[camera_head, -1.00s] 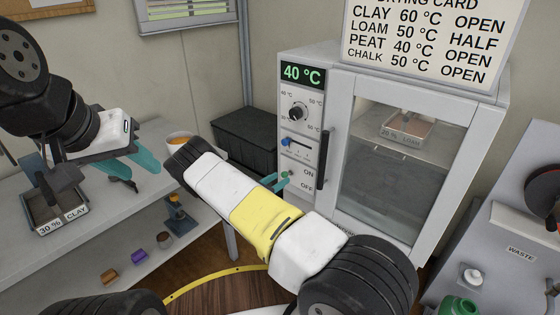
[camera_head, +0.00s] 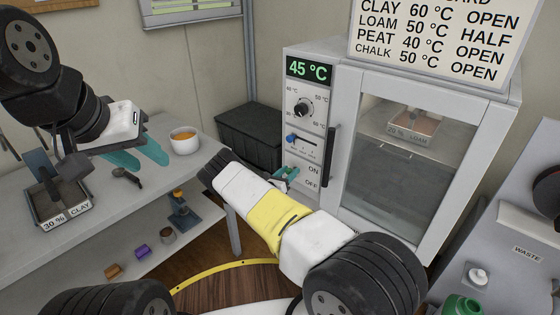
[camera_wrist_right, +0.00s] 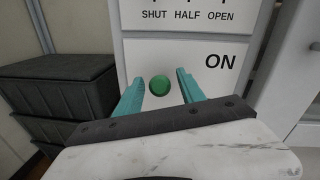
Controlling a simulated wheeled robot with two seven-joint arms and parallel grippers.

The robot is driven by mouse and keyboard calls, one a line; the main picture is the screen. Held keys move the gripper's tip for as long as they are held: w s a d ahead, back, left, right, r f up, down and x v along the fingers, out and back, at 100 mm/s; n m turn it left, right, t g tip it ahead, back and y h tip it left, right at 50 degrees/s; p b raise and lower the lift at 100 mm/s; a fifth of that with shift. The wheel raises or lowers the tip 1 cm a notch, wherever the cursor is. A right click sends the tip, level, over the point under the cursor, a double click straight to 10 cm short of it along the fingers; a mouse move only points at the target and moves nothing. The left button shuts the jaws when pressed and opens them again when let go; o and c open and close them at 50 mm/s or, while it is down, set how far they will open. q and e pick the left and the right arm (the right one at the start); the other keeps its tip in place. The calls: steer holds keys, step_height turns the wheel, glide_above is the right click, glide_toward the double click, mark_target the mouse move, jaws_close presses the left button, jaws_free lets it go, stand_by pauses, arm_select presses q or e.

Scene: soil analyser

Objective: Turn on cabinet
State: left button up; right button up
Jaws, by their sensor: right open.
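The drying cabinet (camera_head: 343,72) stands at centre right with its glass door (camera_head: 415,150) shut. Its green display (camera_head: 308,69) reads 45 °C. Below are a black dial (camera_head: 303,107), a blue slider (camera_head: 291,139) and ON and OFF labels. A round green button (camera_wrist_right: 160,85) shows beside the ON label in the right wrist view. My right gripper (camera_head: 285,175) is at this panel, open and empty, its teal fingers (camera_wrist_right: 160,92) on either side of the button in the picture. Contact cannot be told. My left gripper (camera_head: 140,157) is open and empty above the left table.
A tray labelled 20 % LOAM (camera_head: 412,129) sits inside the cabinet. A 30 % CLAY tray (camera_head: 45,218) and an orange-filled bowl (camera_head: 185,143) are on the left table (camera_head: 90,220). A black bin (camera_head: 250,135) stands left of the cabinet. A waste unit (camera_head: 510,235) is at right.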

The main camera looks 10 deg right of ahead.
steer(key=shift+c, duration=0.5)
jaws_close()
steer(key=shift+r+y, duration=0.3)
steer(key=shift+d+g+y, duration=0.1)
steer(key=shift+g+y, duration=0.4)
steer(key=shift+r, duration=0.1)
steer(key=shift+o, duration=0.5)
jaws_free()
